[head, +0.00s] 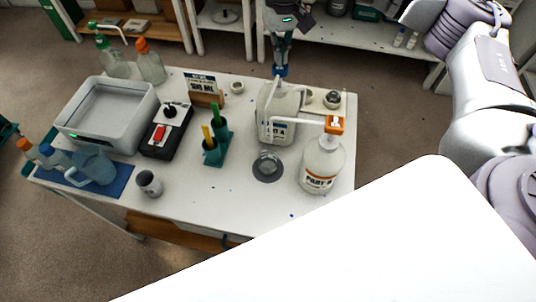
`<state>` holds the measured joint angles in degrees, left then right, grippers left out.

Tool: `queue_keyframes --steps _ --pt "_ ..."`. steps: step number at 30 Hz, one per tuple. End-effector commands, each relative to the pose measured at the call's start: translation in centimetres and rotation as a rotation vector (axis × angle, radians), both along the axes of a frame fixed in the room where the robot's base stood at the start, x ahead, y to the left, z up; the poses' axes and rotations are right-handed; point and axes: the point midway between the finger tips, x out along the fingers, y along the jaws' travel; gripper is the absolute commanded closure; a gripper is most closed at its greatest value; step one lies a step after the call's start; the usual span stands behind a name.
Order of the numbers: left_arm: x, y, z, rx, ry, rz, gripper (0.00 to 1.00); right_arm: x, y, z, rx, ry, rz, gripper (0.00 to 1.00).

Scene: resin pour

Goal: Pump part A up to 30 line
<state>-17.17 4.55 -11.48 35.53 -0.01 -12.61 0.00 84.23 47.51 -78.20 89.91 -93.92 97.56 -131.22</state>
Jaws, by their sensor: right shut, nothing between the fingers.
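The part A jug (277,122) is a white container with a dark-lettered label, standing at the back right of the white table. My right gripper (281,71) points down at the top of this jug, with blue fingertips, shut and empty. I cannot tell if it touches the jug's pump top. The part B bottle (322,168) has an orange pump head (335,124) and a white spout pointing left. A clear cup (267,163) stands on a dark round base in front of the jug. Its lines and contents are too small to read. My left gripper is not in view.
The white table (225,190) also holds a grey tray-shaped machine (108,136), a black box with a red switch (160,134), a green holder (213,156), a small sign (205,88), a metal cup (150,184) and a jug on a blue mat (118,188). The front middle is clear.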

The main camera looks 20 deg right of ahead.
Motion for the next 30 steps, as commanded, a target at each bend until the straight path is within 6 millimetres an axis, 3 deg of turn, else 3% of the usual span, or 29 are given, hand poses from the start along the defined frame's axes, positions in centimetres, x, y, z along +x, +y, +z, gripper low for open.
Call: queue_keyframes --steps 30 --pt "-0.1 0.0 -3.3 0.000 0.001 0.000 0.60 0.0 0.0 -4.5 -0.001 0.001 0.000 1.00"
